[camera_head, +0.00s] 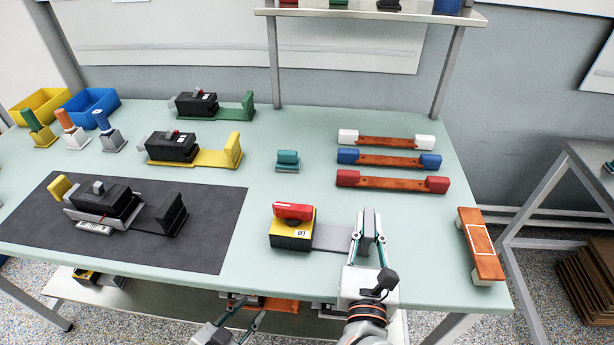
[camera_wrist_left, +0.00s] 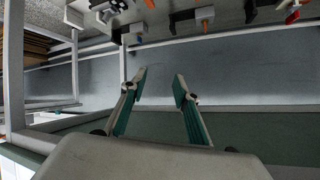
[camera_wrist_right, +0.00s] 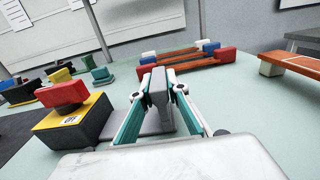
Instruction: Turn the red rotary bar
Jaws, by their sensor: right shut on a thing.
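The red rotary bar (camera_head: 293,211) sits on top of a yellow and black box (camera_head: 291,236), right of the table's middle. It also shows in the right wrist view (camera_wrist_right: 63,94), above a label that seems to read OFF. A grey plate (camera_head: 332,237) runs right from the box to a grey upright block (camera_head: 370,222). My right gripper (camera_head: 368,232) is shut on that grey block, with a finger on each side. My left gripper (camera_head: 240,310) is open and empty, low at the table's front edge and away from the red bar.
A dark mat (camera_head: 140,255) with a black device lies to the left. Red, blue and white-ended orange bars (camera_head: 392,182) lie behind on the right. A small teal block (camera_head: 288,157) stands behind the box. An orange bench-like piece (camera_head: 481,245) stands at the right edge.

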